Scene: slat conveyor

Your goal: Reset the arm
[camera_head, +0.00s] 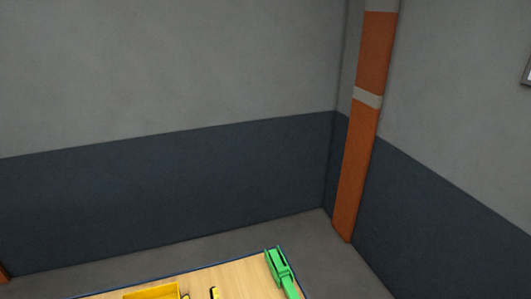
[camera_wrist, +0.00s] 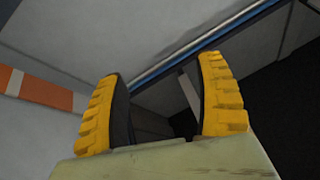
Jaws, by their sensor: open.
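My gripper (camera_wrist: 163,68) shows in the wrist view with its two ribbed yellow fingers set wide apart. Their dark inner pads face each other with nothing held between them. A pale, worn-looking block shows at the bottom of that view, below the fingers. In the head view the arm cannot be made out for certain. Small yellow and black pieces show at the bottom edge there, too cut off to identify.
A wooden tabletop (camera_head: 232,279) with a blue edge enters the head view at the bottom. A yellow container (camera_head: 150,293) and a green object (camera_head: 279,268) are on it. An orange column (camera_head: 361,150) stands in the room corner. Beyond the fingers, a blue rail (camera_wrist: 190,48) crosses the wrist view.

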